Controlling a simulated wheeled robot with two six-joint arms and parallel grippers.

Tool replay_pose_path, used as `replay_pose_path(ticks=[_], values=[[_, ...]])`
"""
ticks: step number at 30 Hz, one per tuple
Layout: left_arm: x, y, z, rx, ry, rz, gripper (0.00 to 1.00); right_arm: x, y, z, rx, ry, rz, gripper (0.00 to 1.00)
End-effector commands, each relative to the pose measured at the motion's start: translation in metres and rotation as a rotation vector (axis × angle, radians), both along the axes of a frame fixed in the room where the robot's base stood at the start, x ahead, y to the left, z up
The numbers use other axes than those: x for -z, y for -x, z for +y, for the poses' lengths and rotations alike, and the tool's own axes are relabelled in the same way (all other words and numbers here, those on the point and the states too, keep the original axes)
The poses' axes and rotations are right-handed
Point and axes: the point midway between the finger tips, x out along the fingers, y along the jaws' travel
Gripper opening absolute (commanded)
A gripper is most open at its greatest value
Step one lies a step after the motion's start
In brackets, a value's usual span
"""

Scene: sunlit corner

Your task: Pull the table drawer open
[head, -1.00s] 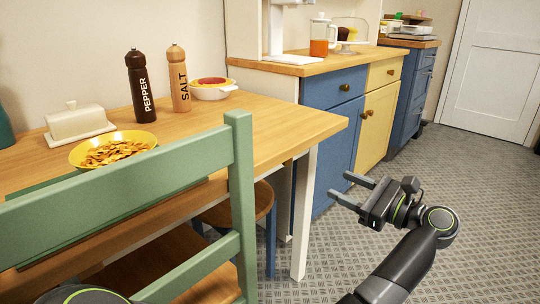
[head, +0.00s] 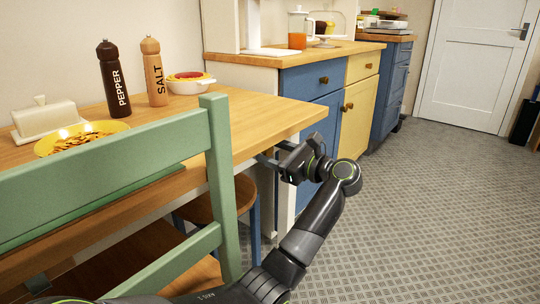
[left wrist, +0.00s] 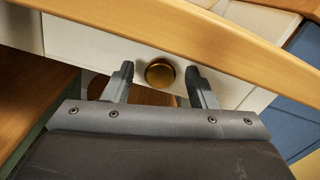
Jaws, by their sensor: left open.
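The wooden table (head: 250,118) has a white drawer front (left wrist: 85,42) under its top edge, seen in the left wrist view. A round brass knob (left wrist: 159,73) sits on that front. My left gripper (head: 267,156) is at the table's near right end, just below the tabletop edge. It is open, with one finger on each side of the knob and a visible gap on both sides. The drawer front looks flush under the tabletop. In the head view the knob is hidden. My right gripper is not in view.
A green chair (head: 218,180) stands close against the table, left of my arm. A wooden stool (head: 228,195) is under the table. Blue and yellow cabinets (head: 358,115) stand behind. The grey floor (head: 430,220) to the right is clear.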

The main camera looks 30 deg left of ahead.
Motion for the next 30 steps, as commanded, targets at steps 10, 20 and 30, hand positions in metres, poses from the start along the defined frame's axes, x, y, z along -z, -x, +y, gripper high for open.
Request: replay_pose_path(ticks=[10, 20, 30], values=[[-0.0006, -0.0011, 0.0142, 0.001, 0.001, 0.0, 0.52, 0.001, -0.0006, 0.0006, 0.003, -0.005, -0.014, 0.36], [-0.0006, -0.0011, 0.0139, 0.001, 0.001, -0.001, 0.26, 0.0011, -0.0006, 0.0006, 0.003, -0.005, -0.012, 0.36], [-0.0005, -0.0011, 0.0138, 0.001, 0.001, -0.001, 0.0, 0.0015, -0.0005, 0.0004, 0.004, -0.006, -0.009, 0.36]])
